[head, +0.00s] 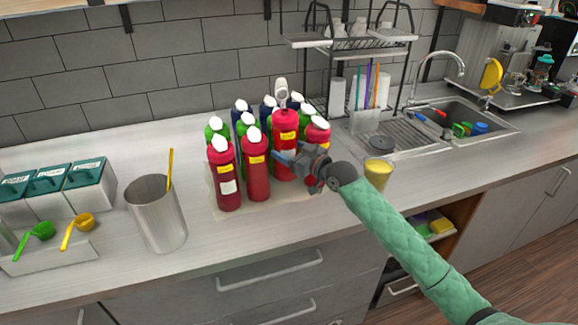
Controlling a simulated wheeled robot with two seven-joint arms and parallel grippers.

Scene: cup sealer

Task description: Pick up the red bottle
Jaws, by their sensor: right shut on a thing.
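Several red bottles with white tops and yellow labels stand in a cluster on the counter. Two of them, the front left red bottle (225,178) and the red bottle beside it (256,172), are in plain view. My right gripper (284,158) reaches in from the right and is shut on the red bottle (285,130) at the cluster's right side, across its body. That bottle's top sits higher than its neighbours; whether its base is off the counter is hard to tell. Another red bottle (317,132) is partly hidden behind the gripper. My left gripper is not in view.
Green bottles (216,126) and dark blue bottles (240,107) stand close behind. A metal cup (157,215) and teal-lidded boxes (88,173) are at left. A yellow cup (378,173) stands by my right arm, near the sink (460,122) and drying rack (350,45).

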